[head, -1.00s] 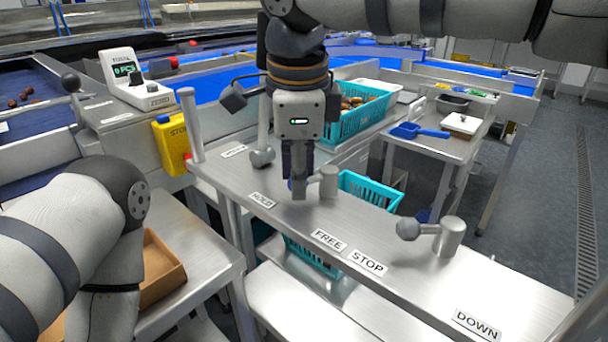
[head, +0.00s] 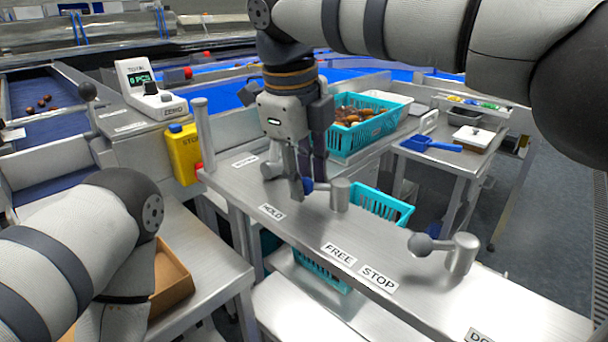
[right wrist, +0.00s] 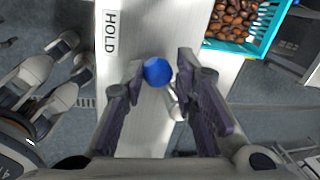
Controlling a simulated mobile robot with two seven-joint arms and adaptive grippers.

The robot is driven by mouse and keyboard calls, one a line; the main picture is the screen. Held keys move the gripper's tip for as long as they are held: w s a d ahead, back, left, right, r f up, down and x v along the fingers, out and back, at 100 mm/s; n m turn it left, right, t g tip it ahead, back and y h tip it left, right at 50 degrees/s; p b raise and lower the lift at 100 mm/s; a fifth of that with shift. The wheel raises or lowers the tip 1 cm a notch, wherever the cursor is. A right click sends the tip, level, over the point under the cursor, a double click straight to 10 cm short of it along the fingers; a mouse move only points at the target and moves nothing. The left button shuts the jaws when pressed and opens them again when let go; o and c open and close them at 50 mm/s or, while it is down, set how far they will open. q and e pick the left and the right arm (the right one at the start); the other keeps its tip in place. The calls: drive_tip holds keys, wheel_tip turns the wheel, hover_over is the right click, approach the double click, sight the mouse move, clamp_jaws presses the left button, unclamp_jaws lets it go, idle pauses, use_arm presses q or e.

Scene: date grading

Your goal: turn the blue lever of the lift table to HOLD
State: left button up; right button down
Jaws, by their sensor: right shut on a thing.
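The blue lever's round knob (head: 308,185) shows beside its short metal post (head: 340,195) on the steel top of the lift table (head: 400,262). My right gripper (head: 305,190) comes down from above and is shut on the knob. In the right wrist view the blue knob (right wrist: 157,71) sits between the two finger pads, with its thin arm leading down and right. The HOLD label (head: 272,212) lies left of the lever, and the FREE label (head: 339,254) lies nearer the front. The knob is on the post's left side, towards HOLD.
A grey-knobbed lever (head: 420,243) with a STOP label (head: 378,279) stands to the right. Another grey knob (head: 272,170) is just left of my right gripper. A teal basket of dates (head: 358,140) stands behind. A yellow stop box (head: 184,152) is at left.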

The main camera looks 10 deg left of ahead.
drive_tip(key=shift+d+f, duration=0.1)
idle(0.3)
drive_tip(key=c, duration=1.3)
unclamp_jaws()
wheel_tip(320, 180, up, 8)
drive_tip(key=s, duration=0.1)
drive_tip(key=shift+a+f, duration=0.25)
drive_tip(key=shift+a, duration=0.05)
drive_tip(key=shift+s, duration=0.1)
